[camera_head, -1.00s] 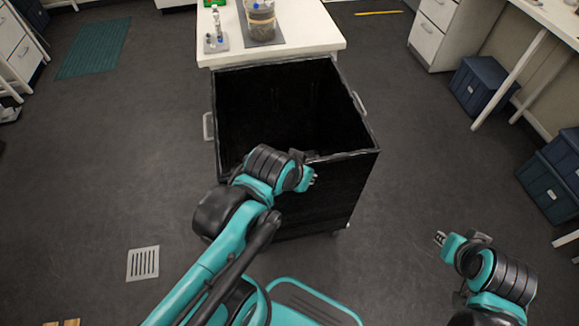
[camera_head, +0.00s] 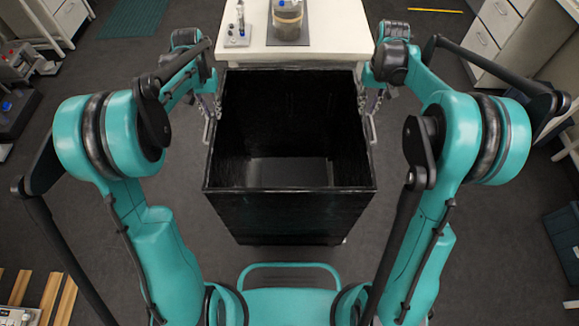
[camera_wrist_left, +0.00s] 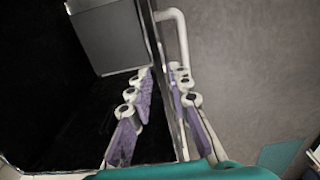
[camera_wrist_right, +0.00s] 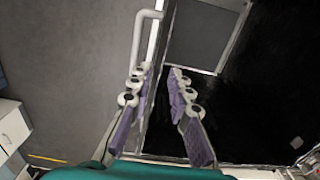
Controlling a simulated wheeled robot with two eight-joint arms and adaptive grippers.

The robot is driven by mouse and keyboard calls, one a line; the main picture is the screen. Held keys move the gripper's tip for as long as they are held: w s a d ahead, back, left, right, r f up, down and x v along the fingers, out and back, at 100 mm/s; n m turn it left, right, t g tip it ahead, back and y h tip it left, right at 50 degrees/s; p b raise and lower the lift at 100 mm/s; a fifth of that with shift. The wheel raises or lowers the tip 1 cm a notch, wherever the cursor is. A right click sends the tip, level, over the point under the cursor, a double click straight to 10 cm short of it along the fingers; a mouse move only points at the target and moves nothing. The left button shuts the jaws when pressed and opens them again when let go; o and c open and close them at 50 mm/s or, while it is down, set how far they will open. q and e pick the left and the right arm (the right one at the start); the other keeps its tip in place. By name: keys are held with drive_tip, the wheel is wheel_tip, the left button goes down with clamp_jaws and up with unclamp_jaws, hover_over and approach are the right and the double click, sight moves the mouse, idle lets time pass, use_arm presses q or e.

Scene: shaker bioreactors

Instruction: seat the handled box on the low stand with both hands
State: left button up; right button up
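The handled box (camera_head: 290,215) is black, open-topped and upright in front of me, against the near end of a white table. It has a light handle on each side; the left wrist view shows one handle (camera_wrist_left: 182,40) and the right wrist view another (camera_wrist_right: 138,45). My left gripper (camera_wrist_left: 159,72) is open, its fingers on either side of the box's left wall, near the handle. My right gripper (camera_wrist_right: 160,72) is open likewise astride the right wall. Gaps show between fingers and walls. I cannot identify the low stand for certain; wooden slats (camera_head: 48,291) show partly at lower left.
The white table (camera_head: 335,48) holds a vessel (camera_head: 287,18) on a dark mat and a small device (camera_head: 238,30). Drawer cabinets (camera_head: 497,25) stand at right and a bench at left. Floor around the box is largely clear.

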sight(220, 133)
use_arm(q)
drive_tip(key=shift+f, duration=0.1)
use_arm(e)
drive_tip(key=shift+d+f, duration=0.1)
